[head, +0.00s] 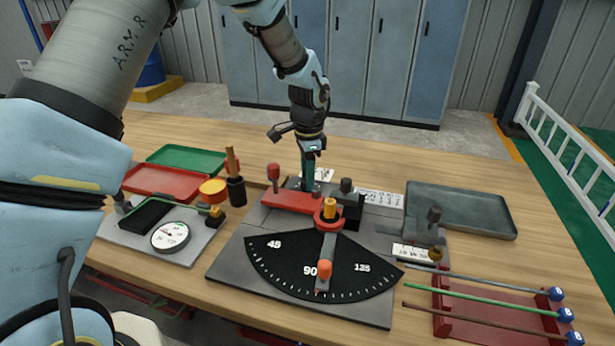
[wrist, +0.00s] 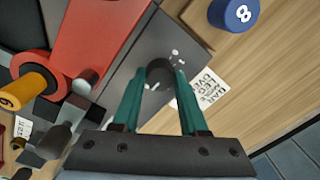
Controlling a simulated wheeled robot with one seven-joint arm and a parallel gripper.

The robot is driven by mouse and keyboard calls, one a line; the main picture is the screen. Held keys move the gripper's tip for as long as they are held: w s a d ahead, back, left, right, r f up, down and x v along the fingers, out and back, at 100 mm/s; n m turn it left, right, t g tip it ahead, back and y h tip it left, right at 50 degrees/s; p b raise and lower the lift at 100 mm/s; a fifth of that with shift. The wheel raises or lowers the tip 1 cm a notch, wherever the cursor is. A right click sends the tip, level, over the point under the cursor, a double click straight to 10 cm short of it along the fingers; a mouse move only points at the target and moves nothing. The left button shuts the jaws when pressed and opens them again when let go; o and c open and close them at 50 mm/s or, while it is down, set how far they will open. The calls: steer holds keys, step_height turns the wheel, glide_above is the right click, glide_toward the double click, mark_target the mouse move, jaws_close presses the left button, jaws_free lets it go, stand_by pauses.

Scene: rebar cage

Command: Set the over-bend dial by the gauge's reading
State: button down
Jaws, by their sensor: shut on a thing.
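The over-bend dial (wrist: 159,72) is a small dark round knob on a grey plate, with white marks beside it in the wrist view. My gripper (wrist: 158,80) is shut on it, a teal finger on each side. In the head view my gripper (head: 308,186) points down behind the red bending arm (head: 290,201) and hides the dial. The gauge (head: 170,236) is a round white face with a dark rim on a grey plate at the left. Its needle is visible, but its figures are too small to read.
The bender's black angle scale (head: 275,265) lies in front. A red post (head: 273,174) and a dark post (head: 346,187) stand close to my gripper. A printed card (wrist: 207,90) and a blue numbered cylinder (wrist: 234,12) are near it. A rod rack (head: 490,318) is at right.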

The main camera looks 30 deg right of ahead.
stand_by(0.3)
steer(key=shift+c, duration=2.2)
jaws_free()
step_height(320, 180, up, 11)
steer(key=b, duration=0.2)
steer(key=shift+s+b, duration=0.2)
steer(key=shift+b, duration=0.15)
steer(key=shift+f, duration=0.1)
